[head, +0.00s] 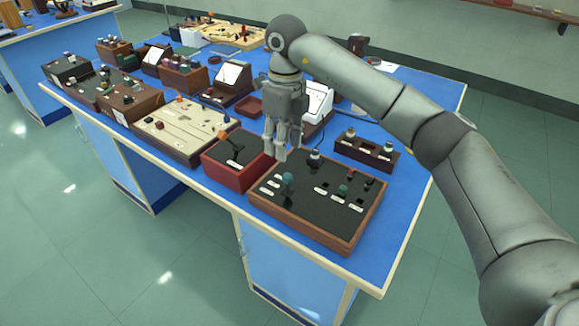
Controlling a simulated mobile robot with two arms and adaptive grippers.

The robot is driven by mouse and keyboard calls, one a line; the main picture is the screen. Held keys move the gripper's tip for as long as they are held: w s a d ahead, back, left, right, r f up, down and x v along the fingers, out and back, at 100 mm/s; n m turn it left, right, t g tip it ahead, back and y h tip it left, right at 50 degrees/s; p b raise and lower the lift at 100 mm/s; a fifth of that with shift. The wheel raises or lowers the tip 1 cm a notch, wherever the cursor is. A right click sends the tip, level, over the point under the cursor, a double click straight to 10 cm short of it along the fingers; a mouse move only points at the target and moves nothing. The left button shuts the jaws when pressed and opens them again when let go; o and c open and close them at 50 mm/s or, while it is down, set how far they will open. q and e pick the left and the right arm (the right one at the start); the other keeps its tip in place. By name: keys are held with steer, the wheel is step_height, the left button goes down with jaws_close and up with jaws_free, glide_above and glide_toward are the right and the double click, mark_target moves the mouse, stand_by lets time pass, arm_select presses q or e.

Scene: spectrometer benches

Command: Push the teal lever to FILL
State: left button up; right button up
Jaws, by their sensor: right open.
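A teal lever (288,180) with a round knob stands on the left part of a black panel (318,205) in a wooden frame near the table's front edge. White labels lie around it, too small to read, so I cannot tell which one says FILL. My right gripper (281,158) points down just behind and above the lever, near the panel's back left corner. It is open and empty, and appears apart from the lever. My left gripper is out of view.
A green knob (343,190) and a pale knob (314,158) share the panel. A wooden holder (367,152) stands behind right. The blue table (400,200) is clear right of the panel.

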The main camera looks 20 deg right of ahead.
mark_target(288, 175)
steer(key=shift+h, duration=0.3)
steer(key=f, duration=0.3)
steer(key=f+p, duration=0.1)
steer(key=f, duration=0.2)
steer(key=d+f, duration=0.1)
steer(key=f, duration=0.2)
steer(key=shift+p, duration=0.35)
steer(key=shift+f, duration=0.5)
jaws_close()
